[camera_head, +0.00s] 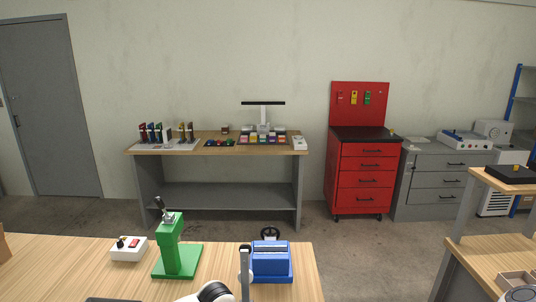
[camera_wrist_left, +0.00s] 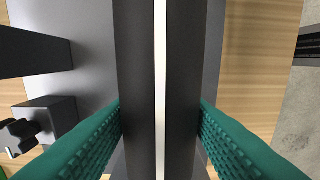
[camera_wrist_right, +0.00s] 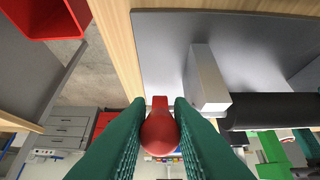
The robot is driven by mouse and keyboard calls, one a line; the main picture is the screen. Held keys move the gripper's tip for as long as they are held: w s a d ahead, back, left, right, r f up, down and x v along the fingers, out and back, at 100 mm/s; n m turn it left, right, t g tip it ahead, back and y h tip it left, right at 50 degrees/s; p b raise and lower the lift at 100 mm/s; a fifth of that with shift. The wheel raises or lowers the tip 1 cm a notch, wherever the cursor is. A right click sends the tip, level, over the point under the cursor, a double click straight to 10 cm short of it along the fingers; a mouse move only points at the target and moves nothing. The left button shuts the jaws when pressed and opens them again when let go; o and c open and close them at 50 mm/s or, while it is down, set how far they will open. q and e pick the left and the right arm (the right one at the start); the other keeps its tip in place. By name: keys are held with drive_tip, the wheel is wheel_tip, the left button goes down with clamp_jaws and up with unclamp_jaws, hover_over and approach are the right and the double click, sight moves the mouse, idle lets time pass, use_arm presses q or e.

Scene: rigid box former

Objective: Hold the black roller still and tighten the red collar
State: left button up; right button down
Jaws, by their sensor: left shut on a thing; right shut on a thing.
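The black roller (camera_wrist_right: 270,111) runs sideways in the right wrist view, beside a grey block on a grey plate. In the left wrist view a long dark bar with a pale strip down its middle, which looks like the roller (camera_wrist_left: 135,60), runs between the teal fingers. My left gripper (camera_wrist_left: 160,112) is shut on it. The red collar (camera_wrist_right: 160,132) shows as a rounded red piece at the near end. My right gripper (camera_wrist_right: 160,108) is shut on it, a finger on each side. Neither gripper shows in the head view, and the roller and collar are not clear there.
The near table (camera_head: 60,270) holds a green press (camera_head: 177,250), a blue box (camera_head: 271,262) and a white switch box (camera_head: 128,248). A grey block (camera_wrist_right: 207,80) stands close to the right fingers. A red bin (camera_wrist_right: 45,18) is at the upper left there.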

use_arm(q)
drive_tip(key=shift+d+r, duration=0.1)
use_arm(e)
drive_tip(key=shift+s+a+f, duration=0.1)
drive_tip(key=shift+s+a, duration=0.05)
drive_tip(key=shift+a, duration=0.05)
use_arm(q)
drive_tip(key=shift+d, duration=0.15)
use_arm(e)
drive_tip(key=shift+s+a+f, duration=0.15)
drive_tip(key=shift+s+f, duration=0.05)
drive_tip(key=shift+f, duration=0.15)
drive_tip(key=shift+d+f, duration=0.2)
drive_tip(key=shift+f, duration=0.05)
drive_tip(key=shift+d+f, duration=0.1)
drive_tip(key=shift+f, duration=0.55)
drive_tip(key=shift+s, duration=0.1)
drive_tip(key=shift+f, duration=0.15)
use_arm(q)
drive_tip(key=shift+a, duration=0.2)
use_arm(e)
drive_tip(key=c, duration=1.2)
unclamp_jaws()
